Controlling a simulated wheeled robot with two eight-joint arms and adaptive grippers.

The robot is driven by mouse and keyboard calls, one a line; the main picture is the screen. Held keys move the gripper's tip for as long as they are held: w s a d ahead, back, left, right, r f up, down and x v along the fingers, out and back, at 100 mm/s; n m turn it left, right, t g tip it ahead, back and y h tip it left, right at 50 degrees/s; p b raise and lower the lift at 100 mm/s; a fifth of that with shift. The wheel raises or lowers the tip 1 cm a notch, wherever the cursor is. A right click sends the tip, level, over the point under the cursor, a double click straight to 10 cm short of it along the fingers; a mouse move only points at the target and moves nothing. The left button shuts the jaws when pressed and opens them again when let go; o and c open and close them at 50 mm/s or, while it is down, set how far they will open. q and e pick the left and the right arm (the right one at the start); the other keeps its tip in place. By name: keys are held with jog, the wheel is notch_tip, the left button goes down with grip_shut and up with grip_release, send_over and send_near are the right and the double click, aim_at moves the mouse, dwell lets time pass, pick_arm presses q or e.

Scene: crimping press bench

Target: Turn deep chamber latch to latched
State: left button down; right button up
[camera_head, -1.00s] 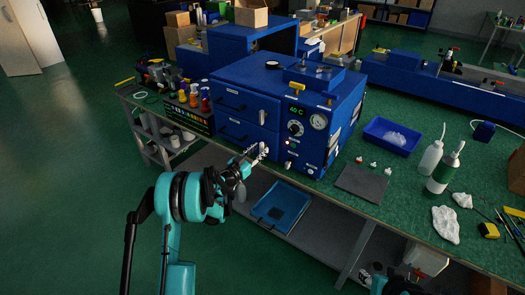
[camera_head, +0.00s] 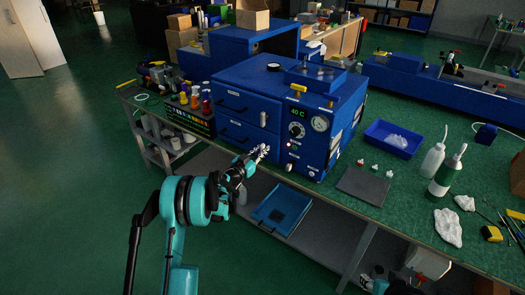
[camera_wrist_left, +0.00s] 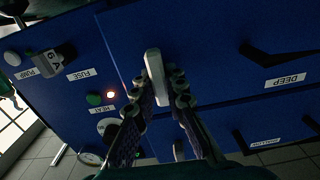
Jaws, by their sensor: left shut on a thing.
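The blue chamber cabinet (camera_head: 290,105) stands on the bench with two front doors, one above the other. The lower, deep door (camera_head: 236,131) carries a dark handle and, in the left wrist view, a DEEP label (camera_wrist_left: 285,80). The deep chamber latch (camera_wrist_left: 154,78) is a pale bar, near upright and slightly tilted in that view. My left gripper (camera_wrist_left: 164,95) is shut on it, a finger on each side. In the head view my left gripper (camera_head: 262,151) covers most of the latch.
The upper door's latch (camera_head: 263,118) stands upright just above. Controls sit beside the latch: a green button (camera_wrist_left: 94,99), a lit red lamp (camera_wrist_left: 110,93) and the fuse knob (camera_wrist_left: 55,60). A blue tray (camera_head: 281,210) lies on the shelf below the bench.

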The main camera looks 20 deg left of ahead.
pick_arm(q)
jog(key=m+b, duration=0.1)
jog(key=m, duration=0.3)
jog(key=shift+d+f+m, duration=0.1)
jog(key=shift+d+m, duration=0.05)
jog(key=shift+m, duration=0.25)
jog(key=m+b, duration=0.1)
jog(key=m, duration=0.3)
jog(key=shift+s+m, duration=0.1)
jog(key=shift+m, duration=0.2)
jog(key=m+b, duration=0.1)
jog(key=m, duration=0.3)
jog(key=shift+d+f, duration=0.15)
jog(key=shift+f+m+b, duration=0.1)
jog(key=shift+m+b, duration=0.2)
jog(key=shift+m, duration=1.8)
jog(key=c, duration=1.5)
grip_release()
jog(key=shift+c, duration=0.2)
